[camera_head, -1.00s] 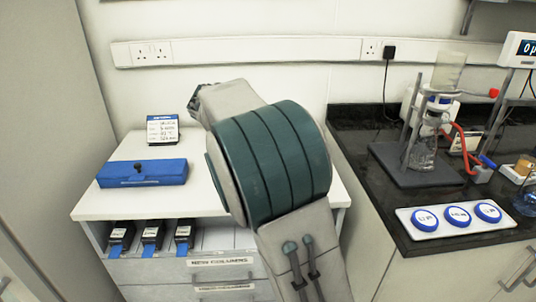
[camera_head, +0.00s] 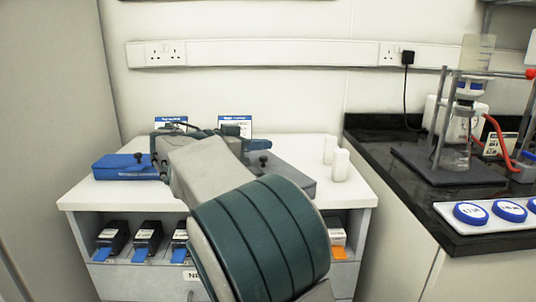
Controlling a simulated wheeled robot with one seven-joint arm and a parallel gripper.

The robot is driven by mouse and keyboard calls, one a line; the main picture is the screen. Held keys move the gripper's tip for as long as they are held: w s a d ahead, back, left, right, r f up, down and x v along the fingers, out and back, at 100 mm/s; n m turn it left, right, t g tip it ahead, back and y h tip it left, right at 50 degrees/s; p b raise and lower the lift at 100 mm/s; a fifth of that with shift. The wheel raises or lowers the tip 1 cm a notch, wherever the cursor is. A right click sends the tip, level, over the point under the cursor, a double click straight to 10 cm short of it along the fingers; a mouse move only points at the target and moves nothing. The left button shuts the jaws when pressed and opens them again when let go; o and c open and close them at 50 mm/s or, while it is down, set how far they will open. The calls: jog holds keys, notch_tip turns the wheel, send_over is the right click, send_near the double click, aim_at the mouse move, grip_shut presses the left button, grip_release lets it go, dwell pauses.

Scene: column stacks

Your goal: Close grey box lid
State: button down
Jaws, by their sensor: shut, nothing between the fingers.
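The grey box (camera_head: 297,183) lies on the white cabinet top, right of my arm. A dark knob (camera_head: 263,161) stands on its upper face. The visible right part looks flat, but my arm hides its left part, so I cannot tell whether the lid is fully down. My gripper (camera_head: 249,143) shows only in part behind my arm, close to the knob. It is shut and empty; its fingertips are not clear, and I cannot tell whether they touch the box.
A blue box (camera_head: 118,168) lies at the left of the cabinet top. Small white containers (camera_head: 340,165) stand right of the grey box. Label stands (camera_head: 238,121) are at the back. Black cartridges (camera_head: 147,238) sit on the shelf below. A dark bench (camera_head: 420,205) with glassware is at right.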

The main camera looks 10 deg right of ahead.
jog(key=shift+s+a+f+b, duration=0.15)
jog(key=shift+a+f+b, duration=0.4)
jog(key=shift+f+b, duration=0.3)
jog(key=shift+r, duration=0.1)
